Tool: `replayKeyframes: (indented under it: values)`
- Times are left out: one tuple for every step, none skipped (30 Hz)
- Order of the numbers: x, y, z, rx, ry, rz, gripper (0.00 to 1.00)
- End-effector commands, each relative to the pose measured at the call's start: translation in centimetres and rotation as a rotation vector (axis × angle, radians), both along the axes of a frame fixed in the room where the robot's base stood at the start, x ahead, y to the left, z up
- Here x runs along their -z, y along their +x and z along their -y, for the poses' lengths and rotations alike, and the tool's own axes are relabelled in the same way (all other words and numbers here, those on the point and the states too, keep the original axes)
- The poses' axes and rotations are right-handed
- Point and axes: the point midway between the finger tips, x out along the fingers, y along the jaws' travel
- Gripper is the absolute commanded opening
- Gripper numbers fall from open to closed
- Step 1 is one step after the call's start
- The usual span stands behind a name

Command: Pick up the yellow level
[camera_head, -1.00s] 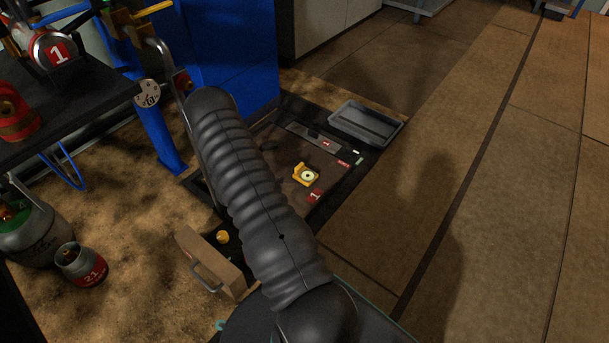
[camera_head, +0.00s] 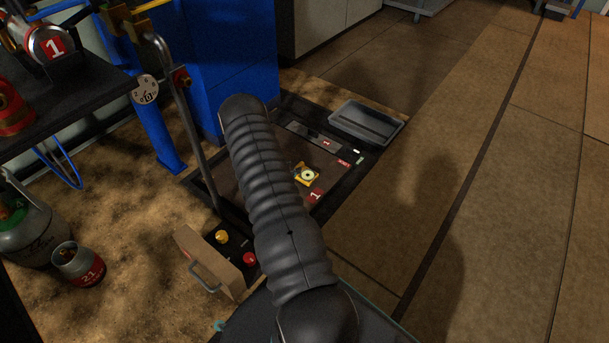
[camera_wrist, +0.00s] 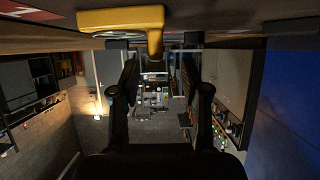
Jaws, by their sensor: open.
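The yellow level (camera_head: 309,178) lies on the dark platform of the floor scale (camera_head: 236,168), with a pale round vial on it. My dark ribbed arm hides its left side in the head view. In the wrist view, which looks upside down, the level (camera_wrist: 120,19) is large at the top, and a short yellow part of it hangs in line with the gap between my fingers. My gripper (camera_wrist: 160,62) is open, its two dark fingers apart with nothing held. Whether the fingers touch the level I cannot tell. My arm hides the gripper in the head view.
A grey tray (camera_head: 366,126) sits at the scale's far right corner. A metal post (camera_head: 187,125) rises at its left. A box with a handle (camera_head: 208,262), a yellow knob (camera_head: 222,237) and a red button (camera_head: 250,259) are at the near side. Open floor lies right.

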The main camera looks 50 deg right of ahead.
Motion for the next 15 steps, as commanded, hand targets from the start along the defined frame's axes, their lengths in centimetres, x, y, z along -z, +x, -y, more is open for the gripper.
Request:
replayKeyframes:
  values:
    - [0.6,-0.2,0.6,0.002,0.0,-0.001,0.46]
    - [0.8,-0.3,1.0,0.002,0.0,-0.001,0.46]
    - [1.1,-0.4,1.5,0.003,0.0,-0.001,0.46]
    - [1.3,-0.4,1.9,0.003,0.0,0.0,0.46]
    - [1.5,-0.3,2.3,0.002,-0.001,0.0,0.46]
    - [1.7,-0.2,2.7,0.001,0.0,0.0,0.46]
    - [1.8,-0.2,3.0,0.001,0.0,0.0,0.46]
    - [1.9,-0.2,3.2,0.0,0.0,0.001,0.46]
    - [1.9,-0.1,3.4,0.0,0.0,0.0,0.46]
    - [1.9,-0.1,3.4,-0.001,0.0,0.0,0.46]
    - [1.9,-0.1,3.5,-0.001,0.0,0.0,0.46]
    - [1.9,-0.1,3.4,-0.001,0.0,0.0,0.46]
    - [1.9,-0.1,3.4,-0.001,0.0,0.0,0.46]
    - [1.9,-0.1,3.4,-0.001,0.0,0.0,0.46]
    - [1.9,-0.1,3.4,-0.001,0.0,0.0,0.46]
